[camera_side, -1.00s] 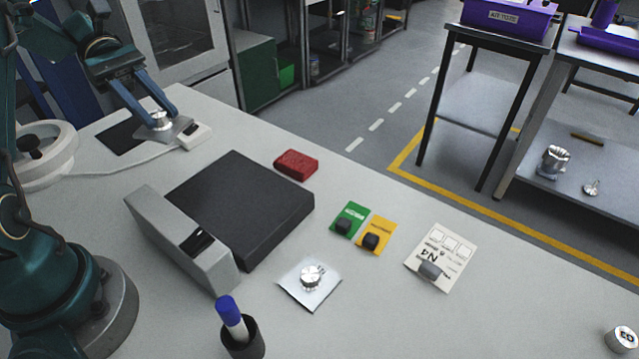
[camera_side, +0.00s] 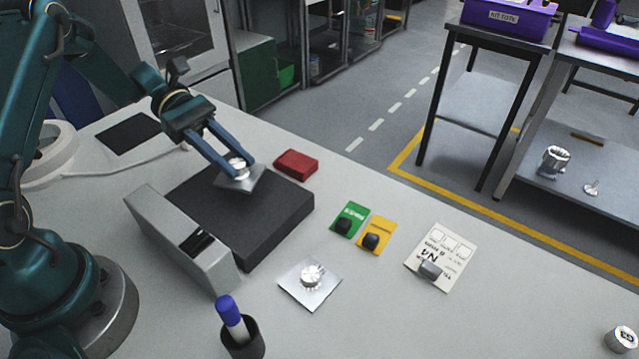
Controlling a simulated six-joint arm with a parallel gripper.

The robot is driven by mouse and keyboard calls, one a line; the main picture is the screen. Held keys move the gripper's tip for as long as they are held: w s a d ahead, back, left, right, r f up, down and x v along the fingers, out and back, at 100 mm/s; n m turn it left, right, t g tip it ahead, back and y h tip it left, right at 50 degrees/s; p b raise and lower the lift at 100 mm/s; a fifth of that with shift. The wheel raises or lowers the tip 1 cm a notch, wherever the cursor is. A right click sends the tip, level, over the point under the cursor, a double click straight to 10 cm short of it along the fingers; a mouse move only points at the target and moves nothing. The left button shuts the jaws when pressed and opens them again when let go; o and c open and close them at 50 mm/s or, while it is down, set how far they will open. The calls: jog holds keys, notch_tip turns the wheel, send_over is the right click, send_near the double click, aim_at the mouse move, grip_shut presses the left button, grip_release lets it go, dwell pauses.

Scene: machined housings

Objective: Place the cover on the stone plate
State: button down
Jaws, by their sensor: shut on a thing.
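The cover (camera_side: 244,182), a thin grey square plate with a round silver knob, is in my gripper (camera_side: 238,165). The two blue fingers are shut on the knob. The cover is over the far part of the stone plate (camera_side: 265,218), a thick dark slab in the middle of the table. I cannot tell whether the cover touches the slab or hangs just above it.
A grey block (camera_side: 180,240) runs along the slab's left side. A red block (camera_side: 296,164) sits just beyond the slab. A similar silver knobbed plate (camera_side: 310,283) lies in front. Green (camera_side: 350,219) and yellow (camera_side: 376,234) cards, a paper sheet (camera_side: 440,256) and a marker cup (camera_side: 242,338) stand nearby.

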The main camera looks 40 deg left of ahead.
jog(key=shift+f, duration=1.3)
jog(key=shift+f, duration=0.15)
jog(key=c, duration=0.6)
grip_release()
